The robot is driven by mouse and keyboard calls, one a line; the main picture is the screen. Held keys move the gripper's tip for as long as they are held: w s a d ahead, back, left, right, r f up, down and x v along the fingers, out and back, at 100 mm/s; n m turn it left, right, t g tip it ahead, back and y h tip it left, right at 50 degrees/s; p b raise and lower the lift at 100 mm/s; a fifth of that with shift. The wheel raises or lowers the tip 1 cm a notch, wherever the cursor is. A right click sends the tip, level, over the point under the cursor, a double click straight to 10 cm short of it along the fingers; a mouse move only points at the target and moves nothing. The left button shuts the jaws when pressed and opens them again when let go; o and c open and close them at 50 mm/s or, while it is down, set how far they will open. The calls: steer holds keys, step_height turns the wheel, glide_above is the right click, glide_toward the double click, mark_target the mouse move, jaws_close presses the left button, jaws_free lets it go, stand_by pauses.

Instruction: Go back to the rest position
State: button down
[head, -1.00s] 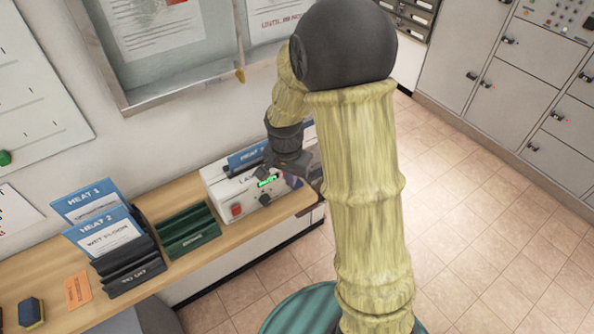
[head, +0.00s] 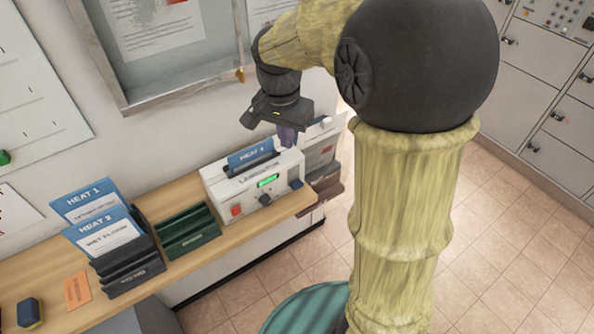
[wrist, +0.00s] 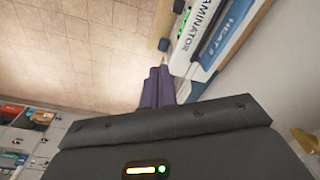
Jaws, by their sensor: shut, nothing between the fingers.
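The white laminator (head: 222,187) stands on the wooden shelf below, with a lit green display. My own arm covers much of the right half of the head view.
A framed notice board (head: 190,63) hangs on the wall behind my gripper. Grey lockers (head: 560,150) stand far right, with open tiled floor before them.

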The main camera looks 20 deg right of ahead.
stand_by(0.4)
steer(key=s+d+f+n+t, duration=0.1)
steer(key=s+d+f+n, duration=0.1)
steer(key=s+f+n, duration=0.6)
steer(key=s+f, duration=0.1)
steer(key=s, duration=0.2)
steer(key=shift+s+d+f+t+y+p, duration=0.2)
steer(key=shift+d+t+y+p, duration=0.1)
steer(key=shift+y, duration=0.1)
